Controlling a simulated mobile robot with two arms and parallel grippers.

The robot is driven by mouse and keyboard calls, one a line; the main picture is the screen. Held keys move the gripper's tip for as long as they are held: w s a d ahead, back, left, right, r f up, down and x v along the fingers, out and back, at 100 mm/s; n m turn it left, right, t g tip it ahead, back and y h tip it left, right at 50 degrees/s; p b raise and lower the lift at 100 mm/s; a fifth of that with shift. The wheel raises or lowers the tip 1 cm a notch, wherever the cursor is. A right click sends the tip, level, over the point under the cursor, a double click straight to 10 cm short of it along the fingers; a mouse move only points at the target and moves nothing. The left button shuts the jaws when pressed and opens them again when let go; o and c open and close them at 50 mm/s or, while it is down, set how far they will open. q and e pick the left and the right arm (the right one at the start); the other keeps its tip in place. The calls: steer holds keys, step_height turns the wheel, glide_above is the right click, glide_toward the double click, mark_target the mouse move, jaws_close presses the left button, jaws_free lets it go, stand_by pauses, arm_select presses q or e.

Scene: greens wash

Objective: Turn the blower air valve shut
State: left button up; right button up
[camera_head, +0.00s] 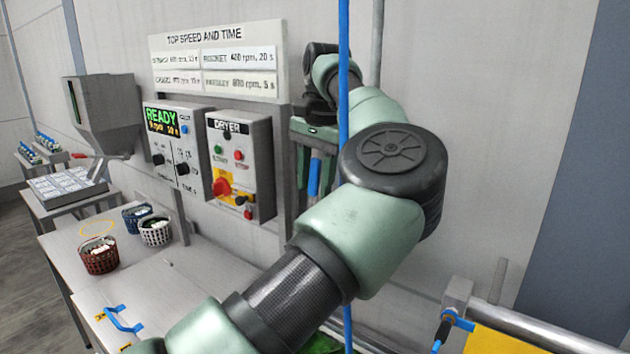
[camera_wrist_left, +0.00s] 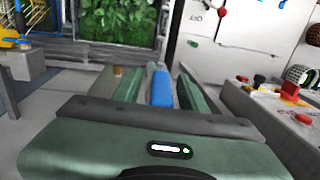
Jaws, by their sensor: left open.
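My left gripper (camera_head: 313,190) hangs in front of the wall, right of the dryer control box, with its fingers pointing down. It is open. A blue bar (camera_head: 314,178), which looks like a lever, shows between its fingers. In the left wrist view, the left gripper (camera_wrist_left: 154,76) has its two green fingers apart, with the blue bar (camera_wrist_left: 162,88) and a grey rounded part between them. I cannot tell whether the fingers touch it. I cannot make out a valve body; my arm covers part of the wall. My right gripper is not in view.
The dryer box (camera_head: 239,165) with knobs and the READY control panel (camera_head: 172,150) stand close left of my gripper. Baskets (camera_head: 99,258) stand on the bench at left.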

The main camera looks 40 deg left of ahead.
arm_select(q)
steer(key=shift+s+r, duration=0.1)
steer(key=shift+s, duration=0.1)
steer(key=shift+c, duration=0.3)
jaws_close()
stand_by(0.9)
